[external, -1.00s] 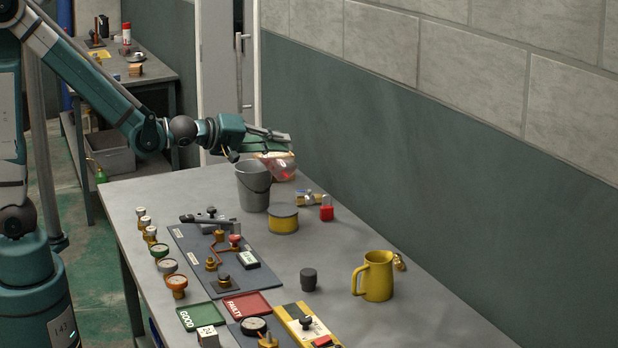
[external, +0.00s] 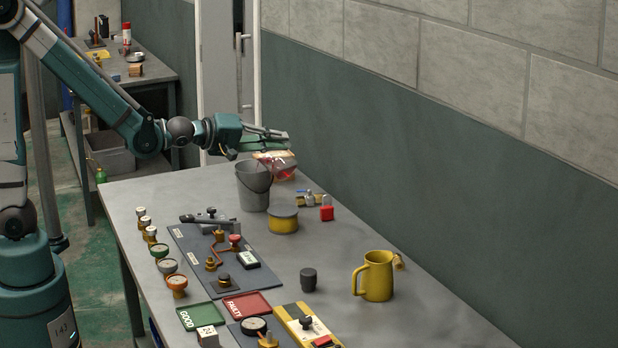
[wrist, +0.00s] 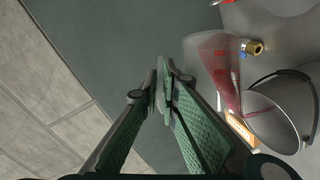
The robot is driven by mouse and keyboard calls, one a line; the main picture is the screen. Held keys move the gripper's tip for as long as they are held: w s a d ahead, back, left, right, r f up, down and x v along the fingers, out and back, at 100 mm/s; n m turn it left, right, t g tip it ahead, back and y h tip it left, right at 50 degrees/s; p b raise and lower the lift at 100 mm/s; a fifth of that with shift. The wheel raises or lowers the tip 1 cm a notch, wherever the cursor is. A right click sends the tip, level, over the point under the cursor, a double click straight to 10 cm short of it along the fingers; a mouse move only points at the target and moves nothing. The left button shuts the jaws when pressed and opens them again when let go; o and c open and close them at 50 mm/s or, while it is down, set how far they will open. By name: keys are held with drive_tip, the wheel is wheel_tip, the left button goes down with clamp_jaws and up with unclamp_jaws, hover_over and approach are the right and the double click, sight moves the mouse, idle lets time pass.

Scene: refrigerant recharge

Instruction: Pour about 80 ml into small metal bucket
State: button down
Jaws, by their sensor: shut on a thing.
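The small metal bucket (external: 251,200) is grey, with a bail handle, and stands upright at the far end of the bench. In the wrist view, the bucket (wrist: 283,118) is at the right with its mouth open. My gripper (external: 285,138) is above and right of the bucket, shut on a clear flask (external: 281,167) with red liquid.
A yellow-banded grey tin (external: 284,221), a red padlock (external: 327,213) and a brass valve (external: 306,198) stand near the bucket. A yellow jug (external: 376,277) is at the right. Gauges and panels fill the bench's left and front. A wall runs along the right.

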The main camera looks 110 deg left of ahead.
sight(284, 158)
drive_tip(key=shift+s+a+r+n+t, duration=0.3)
drive_tip(key=shift+s+r+n+t, duration=0.2)
drive_tip(key=shift+s+r+n, duration=0.15)
idle(1.7)
drive_tip(key=shift+w+d+f, duration=0.1)
drive_tip(key=shift+w, duration=0.05)
drive_tip(key=shift+w+d+f+m+g, duration=0.3)
drive_tip(key=shift+w+f+m+g, duration=0.2)
drive_tip(key=shift+w+f+m, duration=0.2)
drive_tip(key=shift+w+d+m+g+p, duration=0.35)
drive_tip(key=shift+w+m, duration=0.35)
drive_tip(key=shift+m, duration=0.15)
drive_tip(key=shift+f, duration=0.4)
drive_tip(key=shift+w+d+f+m+g+b, duration=0.15)
drive_tip(key=shift+w+f+m+g+b, duration=0.2)
drive_tip(key=shift+f+m+g, duration=0.25)
